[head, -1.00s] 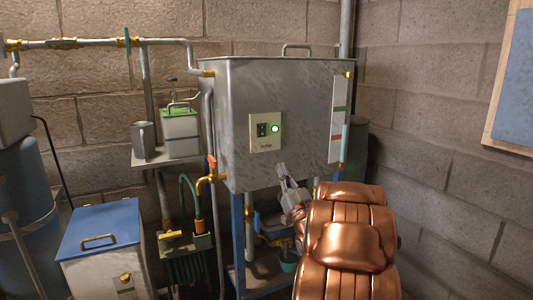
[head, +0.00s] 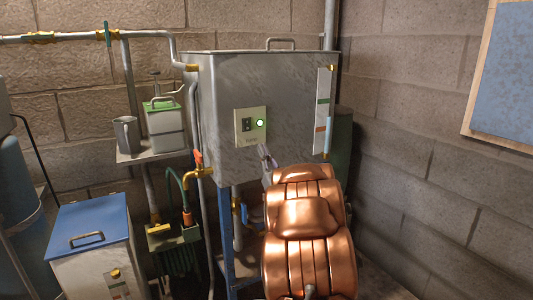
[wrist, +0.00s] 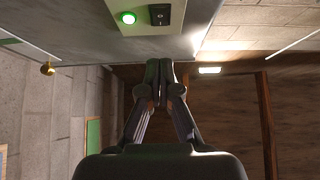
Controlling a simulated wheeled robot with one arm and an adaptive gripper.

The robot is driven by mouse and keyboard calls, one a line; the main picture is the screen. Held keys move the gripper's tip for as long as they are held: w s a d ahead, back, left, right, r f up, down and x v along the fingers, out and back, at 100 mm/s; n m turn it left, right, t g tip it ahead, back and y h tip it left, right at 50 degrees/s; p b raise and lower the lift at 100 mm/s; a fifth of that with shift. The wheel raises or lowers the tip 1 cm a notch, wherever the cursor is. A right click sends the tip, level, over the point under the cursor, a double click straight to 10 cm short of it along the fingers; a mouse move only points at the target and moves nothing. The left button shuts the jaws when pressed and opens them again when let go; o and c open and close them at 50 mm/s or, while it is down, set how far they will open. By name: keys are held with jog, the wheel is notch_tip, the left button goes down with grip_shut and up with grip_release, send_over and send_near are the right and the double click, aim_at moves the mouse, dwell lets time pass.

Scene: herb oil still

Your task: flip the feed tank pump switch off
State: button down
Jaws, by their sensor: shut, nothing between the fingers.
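The feed tank (head: 290,90) is a grey metal box against the block wall. A cream switch plate (head: 250,138) is on its front, with a dark rocker switch (head: 247,125) and a lit green lamp (head: 260,123). In the wrist view, the rocker switch (wrist: 160,14) and green lamp (wrist: 128,18) are at the top. My gripper (wrist: 158,66) is shut and empty, its fingertips just below the plate in that view; I cannot tell if they touch the tank. In the head view, my gripper (head: 264,152) is mostly hidden behind my copper arm, with its tip just below the plate.
A brass valve with an orange handle (head: 198,160) is left of the tank's lower edge. A shelf (head: 130,157) holds a grey mug (head: 126,134) and a green-topped canister (head: 164,128). A blue-lidded box (head: 92,225) stands lower left. A sight gauge (head: 323,112) is on the tank's right.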

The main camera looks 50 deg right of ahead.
aim_at(248, 128)
jog(key=w+r, duration=0.1)
jog(key=w, duration=0.1)
jog(key=w+d, duration=0.1)
jog(key=w, duration=0.1)
jog(key=w+d+r+b, duration=0.1)
jog(key=w, duration=0.1)
jog(key=shift+r, duration=0.35)
jog(key=shift+w+d, duration=0.3)
jog(key=shift+w, duration=0.35)
jog(key=shift+w+f, duration=0.1)
